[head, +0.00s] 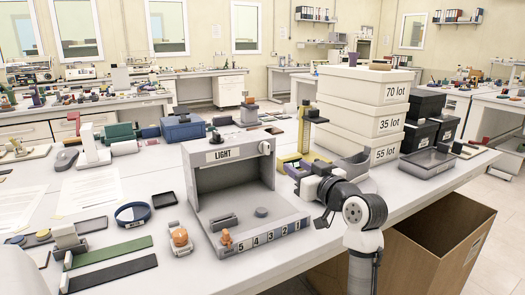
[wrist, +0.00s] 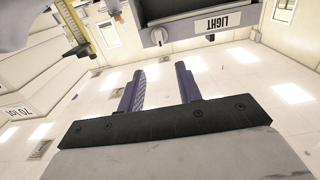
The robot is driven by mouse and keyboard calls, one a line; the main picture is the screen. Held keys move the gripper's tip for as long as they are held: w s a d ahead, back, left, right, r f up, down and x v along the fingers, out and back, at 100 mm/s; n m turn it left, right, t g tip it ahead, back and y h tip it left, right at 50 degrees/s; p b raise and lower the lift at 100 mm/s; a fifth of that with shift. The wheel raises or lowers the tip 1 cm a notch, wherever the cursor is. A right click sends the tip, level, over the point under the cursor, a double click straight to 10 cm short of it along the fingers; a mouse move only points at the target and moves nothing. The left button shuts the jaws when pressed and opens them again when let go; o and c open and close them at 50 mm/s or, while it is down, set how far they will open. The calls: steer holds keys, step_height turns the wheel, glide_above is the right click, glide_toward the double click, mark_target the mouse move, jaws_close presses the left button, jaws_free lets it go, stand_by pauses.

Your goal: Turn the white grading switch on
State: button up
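A grey box-shaped light booth (head: 207,170) with a "LIGHT" label stands on the near table. A round white knob (head: 264,147) sits at the right end of its top front panel; it is the only switch-like part I make out. In the wrist view the picture is upside down, and the knob (wrist: 158,37) shows beside the label at the top. My gripper (head: 284,170) is right of the booth, below the knob and apart from it. In the wrist view its two purple fingers (wrist: 159,85) are spread with nothing between them. The knob's on or off setting is unclear.
The booth's base (head: 262,239) carries numbers and small items. A yellow-and-grey gauge stand (head: 304,135) is close behind my gripper. White stacked boxes (head: 364,90) stand behind on the right. An open cardboard box (head: 425,245) is on the floor.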

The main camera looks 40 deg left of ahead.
mark_target(269, 149)
steer(key=p+x, duration=0.3)
steer(key=x, duration=1.1)
steer(key=shift+p, duration=0.4)
steer(key=shift+f, duration=0.1)
steer(key=shift+c, duration=0.3)
jaws_close()
